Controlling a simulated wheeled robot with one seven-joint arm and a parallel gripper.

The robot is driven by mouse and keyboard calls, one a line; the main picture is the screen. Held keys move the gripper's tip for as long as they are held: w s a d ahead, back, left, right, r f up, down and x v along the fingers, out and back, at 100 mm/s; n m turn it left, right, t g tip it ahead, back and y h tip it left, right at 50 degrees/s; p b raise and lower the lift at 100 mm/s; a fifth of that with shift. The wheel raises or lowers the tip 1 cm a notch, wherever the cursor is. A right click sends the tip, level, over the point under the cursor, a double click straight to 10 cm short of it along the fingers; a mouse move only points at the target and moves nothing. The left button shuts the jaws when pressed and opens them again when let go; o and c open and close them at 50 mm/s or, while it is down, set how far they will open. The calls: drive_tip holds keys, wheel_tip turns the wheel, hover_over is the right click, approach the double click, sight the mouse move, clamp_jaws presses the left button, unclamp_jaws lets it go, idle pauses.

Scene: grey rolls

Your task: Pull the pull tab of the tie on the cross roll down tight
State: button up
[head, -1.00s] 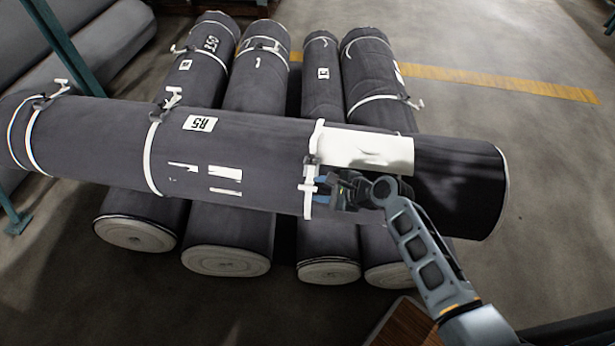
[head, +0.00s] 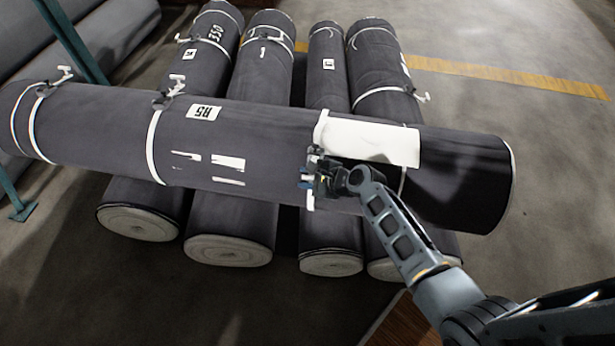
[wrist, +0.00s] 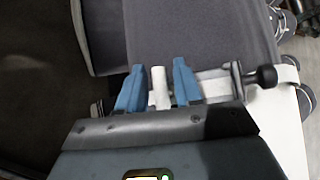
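The cross roll (head: 262,165) is a long grey roll lying across several other rolls. Its white tie (head: 318,130) circles it near a white patch. My gripper (head: 307,180) is at the front of this tie and hides most of its buckle in the head view. In the wrist view, the white pull tab (wrist: 160,88) stands between the two blue fingers of my gripper (wrist: 158,85). A narrow gap shows on each side of the tab, so the fingers look open around it. A dark-knobbed bar (wrist: 262,77) of the buckle sticks out to the right.
Several grey rolls (head: 232,225) lie side by side beneath the cross roll. Two more ties (head: 152,150) (head: 34,125) circle its left part. A teal rack post (head: 75,45) stands at the left. Open floor (head: 540,270) lies at the right, with a yellow line (head: 500,75) behind.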

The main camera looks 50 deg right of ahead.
clamp_jaws()
idle(0.3)
drive_tip(key=s+a+f, duration=0.2)
drive_tip(key=a+f, duration=0.2)
drive_tip(key=shift+s+b, duration=0.35)
drive_tip(key=shift+f, duration=0.1)
unclamp_jaws()
drive_tip(key=shift+o, duration=0.8)
drive_tip(key=shift+d, duration=0.1)
